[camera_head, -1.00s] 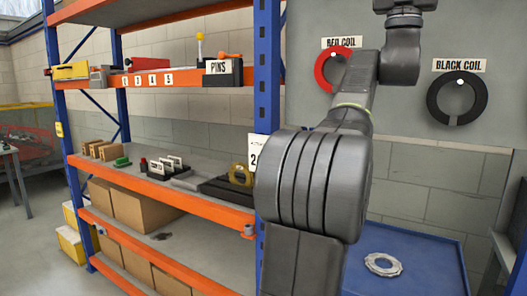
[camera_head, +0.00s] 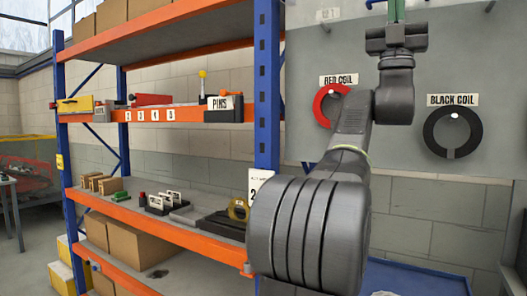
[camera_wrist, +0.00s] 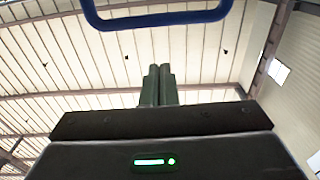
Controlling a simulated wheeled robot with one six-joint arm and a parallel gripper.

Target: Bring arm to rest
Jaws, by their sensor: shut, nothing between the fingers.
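My arm stands raised in the middle right of the head view, a thick dark elbow low and a slimmer link rising to the wrist. My gripper (camera_head: 396,8) points up at the top edge of that view, its tips cut off by the frame. In the wrist view my gripper (camera_wrist: 159,70) has its two greenish fingers together, pointing up towards the roof. It is shut with nothing between the fingers, and a green light shows on its body.
An orange and blue shelf rack (camera_head: 266,90) with bins and boxes stands left of my arm. A red coil (camera_head: 321,105) and a black coil (camera_head: 432,135) hang on the grey panel (camera_head: 480,50) behind. A blue bar (camera_wrist: 160,18) crosses the top of the wrist view.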

